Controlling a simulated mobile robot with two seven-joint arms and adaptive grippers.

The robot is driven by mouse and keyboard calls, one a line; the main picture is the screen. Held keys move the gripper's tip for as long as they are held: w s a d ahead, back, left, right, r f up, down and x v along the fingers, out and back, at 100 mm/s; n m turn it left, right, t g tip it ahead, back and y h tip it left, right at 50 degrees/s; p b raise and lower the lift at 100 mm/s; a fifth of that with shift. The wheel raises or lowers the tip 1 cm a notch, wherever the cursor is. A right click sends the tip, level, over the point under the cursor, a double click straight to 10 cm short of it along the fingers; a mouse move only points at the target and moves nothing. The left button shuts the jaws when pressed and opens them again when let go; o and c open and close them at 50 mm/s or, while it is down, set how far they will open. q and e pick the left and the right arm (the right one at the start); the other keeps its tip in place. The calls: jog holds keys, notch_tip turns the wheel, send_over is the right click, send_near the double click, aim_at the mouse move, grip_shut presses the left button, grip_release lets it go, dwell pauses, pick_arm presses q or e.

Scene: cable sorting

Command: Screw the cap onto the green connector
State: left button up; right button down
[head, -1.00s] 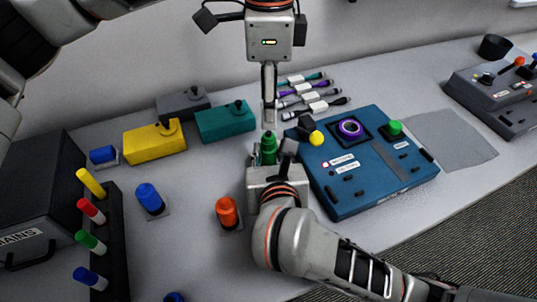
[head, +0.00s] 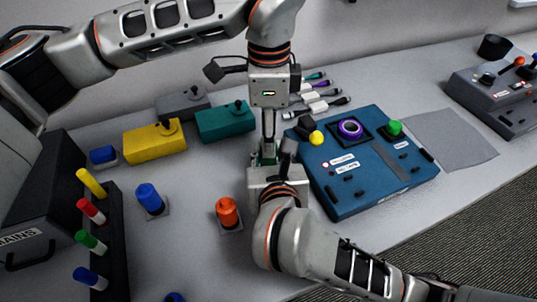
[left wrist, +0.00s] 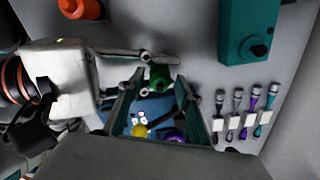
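The green connector (head: 262,157) is mostly hidden in the head view between my two grippers; its top shows in the left wrist view (left wrist: 160,77). My right gripper (head: 278,158) reaches in from the front with its fingers on either side of the connector and appears shut on it. My left gripper (head: 268,145) points straight down over the connector. In the left wrist view its fingers (left wrist: 160,85) stand apart on both sides of the green top, with small gaps visible. I cannot tell a separate cap from the connector here.
A blue control box (head: 350,195) stands just right of the grippers. An orange connector (head: 228,211) and a blue one (head: 149,198) stand to the left. Teal (head: 225,123) and yellow (head: 155,145) boxes are behind. Cables (head: 318,106) lie at the back.

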pick_arm(q)
grip_shut()
jog(key=m, duration=1)
jog(key=shift+o, duration=0.9)
grip_release()
jog(key=shift+r, duration=2.25)
